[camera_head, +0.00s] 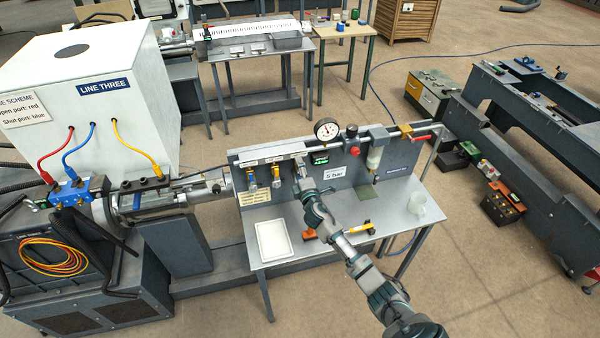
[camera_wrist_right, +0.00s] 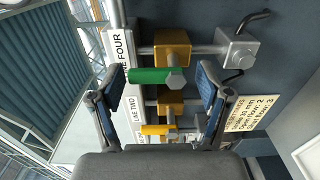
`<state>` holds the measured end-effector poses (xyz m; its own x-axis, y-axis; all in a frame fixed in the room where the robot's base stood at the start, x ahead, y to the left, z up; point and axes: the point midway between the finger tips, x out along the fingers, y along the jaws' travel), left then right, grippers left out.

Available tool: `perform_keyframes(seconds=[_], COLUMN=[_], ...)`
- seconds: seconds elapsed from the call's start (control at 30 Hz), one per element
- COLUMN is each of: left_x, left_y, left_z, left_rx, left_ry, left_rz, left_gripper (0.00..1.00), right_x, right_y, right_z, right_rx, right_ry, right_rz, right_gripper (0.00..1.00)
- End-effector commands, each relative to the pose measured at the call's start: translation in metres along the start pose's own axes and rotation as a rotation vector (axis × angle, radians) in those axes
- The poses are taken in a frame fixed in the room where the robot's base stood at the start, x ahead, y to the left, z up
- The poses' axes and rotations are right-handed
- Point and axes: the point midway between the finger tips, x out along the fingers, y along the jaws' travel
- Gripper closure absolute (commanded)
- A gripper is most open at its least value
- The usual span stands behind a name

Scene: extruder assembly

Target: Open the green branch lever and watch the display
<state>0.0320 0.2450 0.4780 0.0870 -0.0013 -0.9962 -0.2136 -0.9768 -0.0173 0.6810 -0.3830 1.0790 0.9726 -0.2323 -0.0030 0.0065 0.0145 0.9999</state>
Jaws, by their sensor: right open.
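The green branch lever (camera_wrist_right: 147,75) shows in the right wrist view, sideways on a brass valve (camera_wrist_right: 172,50) beside a "LINE FOUR" label (camera_wrist_right: 121,54). My right gripper (camera_wrist_right: 161,78) is open, with its fingers on either side of the green lever and apart from it. In the head view my right gripper (camera_head: 300,172) is at the panel and hides the green lever. A small green-lit display (camera_head: 320,159) is on the panel under a round dial gauge (camera_head: 327,129); its reading is too small to tell. My left gripper is out of view.
A yellow lever (camera_wrist_right: 157,129) sits by a "LINE TWO" label (camera_wrist_right: 138,117), close to the gripper.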

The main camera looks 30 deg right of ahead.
Motion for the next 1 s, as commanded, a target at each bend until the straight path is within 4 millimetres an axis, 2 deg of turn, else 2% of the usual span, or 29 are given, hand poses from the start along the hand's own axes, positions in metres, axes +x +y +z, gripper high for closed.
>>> perform_keyframes(seconds=[0.17,0.4,0.6,0.77,1.0], left_x=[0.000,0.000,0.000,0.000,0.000], left_y=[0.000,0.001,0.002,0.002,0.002], left_z=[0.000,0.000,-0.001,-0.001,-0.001], left_rx=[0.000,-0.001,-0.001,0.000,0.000], left_ry=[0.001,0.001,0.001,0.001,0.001], left_rz=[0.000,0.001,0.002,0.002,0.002], left_gripper=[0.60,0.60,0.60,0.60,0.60], right_x=[-0.017,-0.071,-0.105,-0.116,-0.117], right_y=[-0.002,-0.003,-0.004,-0.003,-0.003], right_z=[0.001,-0.001,-0.001,-0.001,-0.001], right_rx=[0.000,0.000,-0.001,-0.001,-0.001], right_ry=[0.000,0.003,0.002,0.000,0.000], right_rz=[-0.001,-0.003,-0.004,-0.004,-0.003], right_gripper=[0.23,0.23,0.23,0.23,0.23])
